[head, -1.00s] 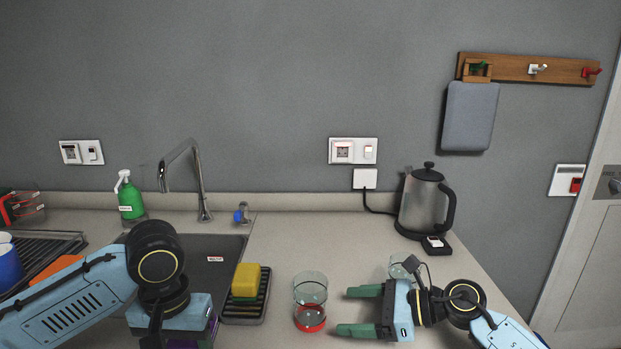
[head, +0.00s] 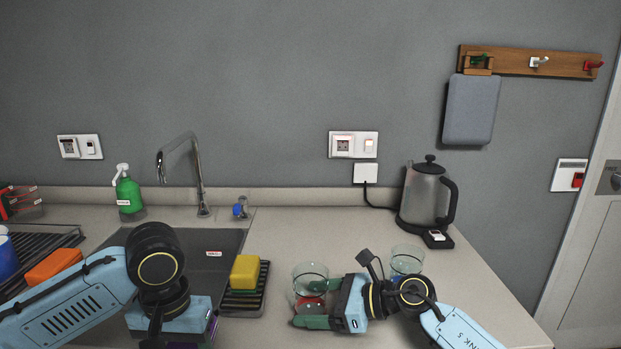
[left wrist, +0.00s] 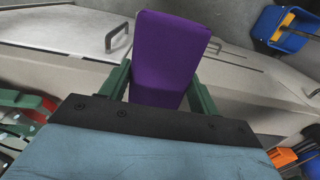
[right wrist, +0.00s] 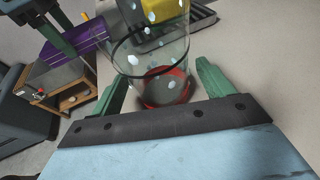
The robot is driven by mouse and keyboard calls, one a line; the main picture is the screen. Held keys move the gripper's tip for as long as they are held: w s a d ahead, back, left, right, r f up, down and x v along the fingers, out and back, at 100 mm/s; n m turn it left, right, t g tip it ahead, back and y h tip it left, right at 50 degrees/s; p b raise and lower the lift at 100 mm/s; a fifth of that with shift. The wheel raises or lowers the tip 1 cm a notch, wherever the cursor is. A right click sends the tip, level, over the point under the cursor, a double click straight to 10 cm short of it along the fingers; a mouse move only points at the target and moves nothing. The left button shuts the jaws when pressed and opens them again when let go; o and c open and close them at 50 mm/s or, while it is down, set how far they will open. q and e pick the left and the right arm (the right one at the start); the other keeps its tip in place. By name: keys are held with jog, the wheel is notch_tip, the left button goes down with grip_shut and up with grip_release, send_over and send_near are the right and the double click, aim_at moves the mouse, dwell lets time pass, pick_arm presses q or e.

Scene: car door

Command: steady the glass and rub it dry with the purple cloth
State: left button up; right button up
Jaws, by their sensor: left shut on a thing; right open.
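A clear glass (head: 310,280) with a dark line near its rim and a red base stands on the counter right of the sponge rack. Water drops show on it in the right wrist view (right wrist: 152,45). My right gripper (head: 312,305) is open, with its green fingers on either side of the glass near its lower part. I cannot tell whether they touch it. My left gripper (left wrist: 160,85) is shut on the purple cloth (left wrist: 168,55), which looks like a folded pad. In the head view the cloth is mostly hidden behind my left wrist, in front of the sink.
A second clear glass (head: 407,259) stands just behind my right wrist. A yellow sponge (head: 245,271) sits on a dark rack (head: 262,290) left of the first glass. A kettle (head: 426,196) stands at the back right. The counter's middle is free.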

jog(key=c, duration=0.8)
pick_arm(q)
jog(key=w+d+r, duration=0.4)
jog(key=d+r, duration=0.5)
jog(key=d, duration=0.1)
jog(key=w+d+r, duration=0.5)
jog(key=d+r, duration=0.4)
jog(key=d, duration=0.1)
pick_arm(e)
jog(key=shift+c, duration=0.2)
pick_arm(q)
notch_tip(320, 180, down, 7)
jog(key=shift+d, duration=0.15)
